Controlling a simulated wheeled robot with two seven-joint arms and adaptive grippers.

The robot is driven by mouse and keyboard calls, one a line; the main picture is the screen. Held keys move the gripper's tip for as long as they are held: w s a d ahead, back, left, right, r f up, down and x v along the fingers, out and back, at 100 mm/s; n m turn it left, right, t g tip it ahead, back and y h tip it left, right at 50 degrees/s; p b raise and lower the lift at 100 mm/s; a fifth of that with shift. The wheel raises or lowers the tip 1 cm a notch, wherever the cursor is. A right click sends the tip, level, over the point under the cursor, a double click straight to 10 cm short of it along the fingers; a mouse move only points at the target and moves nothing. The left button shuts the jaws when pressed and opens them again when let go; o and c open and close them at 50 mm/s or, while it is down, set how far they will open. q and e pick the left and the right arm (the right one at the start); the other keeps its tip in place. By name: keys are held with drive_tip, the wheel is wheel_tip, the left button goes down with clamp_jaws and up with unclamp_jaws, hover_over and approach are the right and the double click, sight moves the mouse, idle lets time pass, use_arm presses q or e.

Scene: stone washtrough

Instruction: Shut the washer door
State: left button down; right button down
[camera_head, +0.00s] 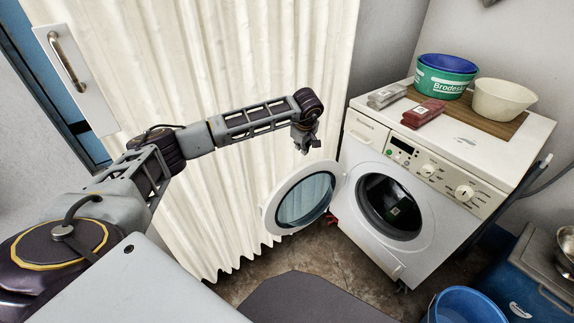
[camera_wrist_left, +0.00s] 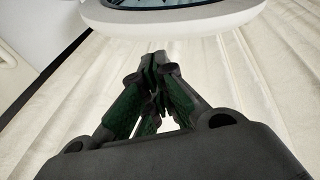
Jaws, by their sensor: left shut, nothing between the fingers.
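The washer (camera_head: 350,160) is white and stands against the wall at the right. Its round door (camera_head: 304,198), with a white rim and glass middle, hangs wide open to the left of the dark drum opening (camera_head: 392,206). My left gripper (camera_head: 306,146) is above the door's top edge, in front of the curtain, apart from the door in the head view. In the left wrist view its fingers (camera_wrist_left: 157,65) are shut and empty, with the door's white rim (camera_wrist_left: 185,22) beyond the tips. My right gripper is not in view.
A white curtain (camera_head: 230,70) hangs behind the arm and door. Bowls and packets stand on a wooden board (camera_head: 490,118) on the washer. A blue bucket (camera_head: 465,306) and a blue cooler (camera_head: 525,275) stand at the lower right. Some bare floor (camera_head: 325,250) shows below the door.

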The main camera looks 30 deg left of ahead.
use_arm(q)
drive_tip(key=s+a+m+g, duration=0.1)
drive_tip(key=s+a+m+y, duration=0.1)
drive_tip(key=s, duration=0.1)
drive_tip(key=shift+s+a+m+g, duration=0.2)
drive_tip(key=shift+m+g, duration=0.1)
drive_tip(key=shift+g, duration=0.1)
drive_tip(key=shift+f, duration=0.15)
